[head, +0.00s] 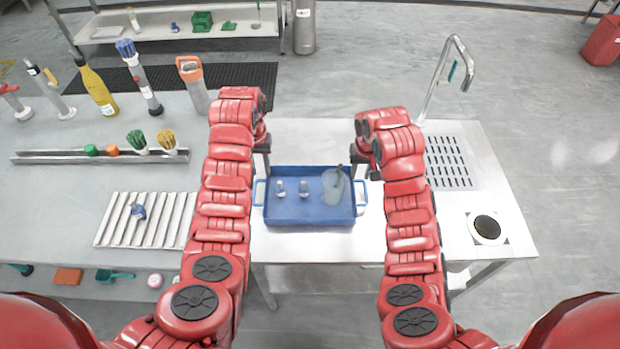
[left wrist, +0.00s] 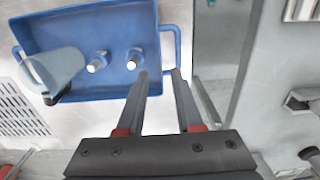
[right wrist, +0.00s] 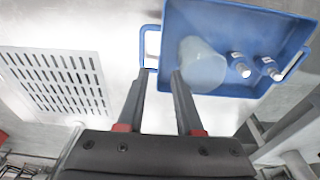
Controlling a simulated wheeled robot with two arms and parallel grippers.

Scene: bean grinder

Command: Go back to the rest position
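The blue tray (head: 310,220) sits on the metal table between my two arms, with a handle at each end. It holds two small grey-white pieces (head: 280,187) (head: 304,188) and a translucent cup (head: 333,186) with a dark part. My left gripper (head: 262,165) is at the tray's left end; in the left wrist view its fingertips (left wrist: 160,73) are apart, close to the handle (left wrist: 177,45). My right gripper (head: 367,165) is at the right end; in the right wrist view its fingertips (right wrist: 161,73) are apart near the other handle (right wrist: 144,45). Nothing is held.
A faucet (head: 440,80), a slotted drain (head: 450,162) and a round black-topped device (head: 487,227) are on the right. A shelf (head: 180,25) is behind.

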